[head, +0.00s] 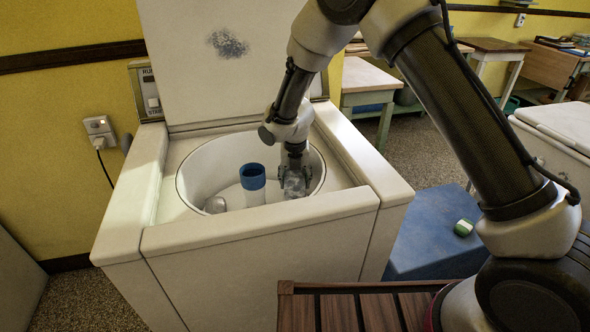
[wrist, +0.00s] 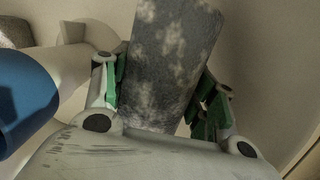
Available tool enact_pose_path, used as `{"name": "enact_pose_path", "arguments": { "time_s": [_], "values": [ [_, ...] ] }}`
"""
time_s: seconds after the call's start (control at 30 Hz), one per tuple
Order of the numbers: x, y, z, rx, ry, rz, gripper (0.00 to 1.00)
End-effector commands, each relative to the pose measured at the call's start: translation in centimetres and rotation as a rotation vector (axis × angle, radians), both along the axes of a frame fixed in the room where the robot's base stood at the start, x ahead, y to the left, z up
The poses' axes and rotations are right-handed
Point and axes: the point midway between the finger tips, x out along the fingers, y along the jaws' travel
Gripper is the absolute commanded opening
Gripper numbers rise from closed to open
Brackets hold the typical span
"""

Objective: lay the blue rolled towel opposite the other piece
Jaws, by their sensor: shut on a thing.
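My gripper (head: 294,172) reaches down into the right side of the open washer tub. It is shut on a mottled grey-blue rolled towel (head: 295,188). In the wrist view the towel (wrist: 168,62) stands lengthwise between the green-padded fingers (wrist: 160,95). The other piece (head: 215,204), pale grey and rounded, lies low at the left front of the tub, partly hidden by the front rim. A white agitator post with a blue top (head: 253,177) stands between the two. I cannot tell whether the held towel touches the tub floor.
The white tub rim (head: 187,157) surrounds the gripper, with the raised lid (head: 232,60) behind. The agitator's blue band (wrist: 22,100) is close at left in the wrist view. A slatted wooden surface (head: 345,312) stands in front, and a blue box (head: 425,240) is at right.

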Motion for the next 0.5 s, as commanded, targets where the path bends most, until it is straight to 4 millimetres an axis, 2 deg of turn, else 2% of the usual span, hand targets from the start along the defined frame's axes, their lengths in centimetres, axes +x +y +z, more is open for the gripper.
{"name": "enact_pose_path", "arguments": {
  "time_s": [0.3,0.5],
  "values": [
    [0.0,0.0,-4.1,-0.001,0.002,0.001,0.15],
    [0.0,0.0,-6.0,-0.001,0.001,0.000,0.15]
  ]
}}
